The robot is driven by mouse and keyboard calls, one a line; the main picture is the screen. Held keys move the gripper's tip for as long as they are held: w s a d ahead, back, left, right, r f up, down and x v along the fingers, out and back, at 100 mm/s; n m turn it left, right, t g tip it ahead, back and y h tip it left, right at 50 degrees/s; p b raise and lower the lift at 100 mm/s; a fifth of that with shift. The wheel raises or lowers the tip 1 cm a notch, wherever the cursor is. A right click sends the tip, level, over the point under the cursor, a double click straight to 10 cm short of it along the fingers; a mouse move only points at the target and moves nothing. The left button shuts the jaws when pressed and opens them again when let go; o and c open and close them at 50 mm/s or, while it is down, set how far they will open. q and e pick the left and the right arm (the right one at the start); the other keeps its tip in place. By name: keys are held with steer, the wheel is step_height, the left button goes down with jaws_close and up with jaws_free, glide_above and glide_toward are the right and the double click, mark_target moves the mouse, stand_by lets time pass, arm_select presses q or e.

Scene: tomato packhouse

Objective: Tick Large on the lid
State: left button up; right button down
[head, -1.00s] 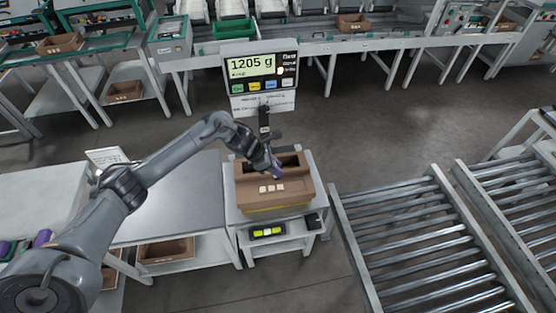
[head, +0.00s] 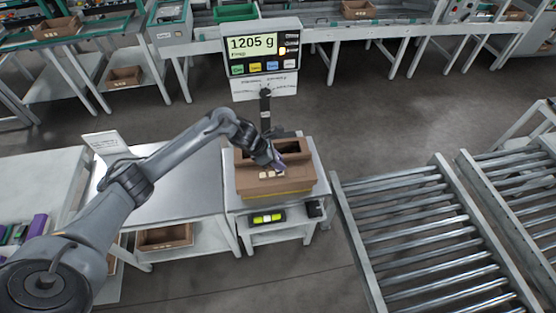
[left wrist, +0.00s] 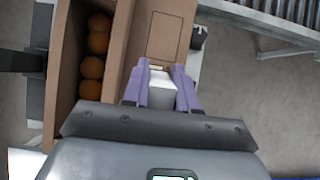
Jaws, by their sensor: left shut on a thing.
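The brown carton (head: 285,187) stands on the scale, its far part open and a lid flap (head: 297,177) along its near side. Small pale squares (head: 271,175) show on the flap; no size words are readable. The left wrist view shows the flap (left wrist: 142,50) with an outlined panel, and orange tomatoes (left wrist: 93,67) inside the carton. My left gripper (head: 278,167) is over the flap, its purple fingers (left wrist: 160,80) shut on a pale blocky thing (left wrist: 161,92), perhaps a marker. Its tip is mostly hidden, so contact cannot be told. My right gripper is out of view.
The scale display (head: 262,57) reads 1205 g behind the carton. A bare steel table (head: 180,190) lies to the left, with an upright card (head: 107,142). A roller conveyor (head: 430,240) lies to the right. Purple and green items (head: 25,230) lie far left.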

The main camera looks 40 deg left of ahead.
arm_select(q)
steer(key=shift+b, duration=0.3)
stand_by(0.5)
stand_by(0.7)
steer(key=shift+f+b, duration=0.5)
steer(key=shift+b, duration=0.1)
stand_by(0.5)
steer(key=shift+w+f+b, duration=0.1)
steer(key=shift+w+b, duration=0.45)
steer(key=shift+b, duration=0.1)
steer(key=shift+s, duration=0.2)
stand_by(0.4)
steer(key=shift+r+p, duration=1.7)
steer(key=shift+r, duration=1.4)
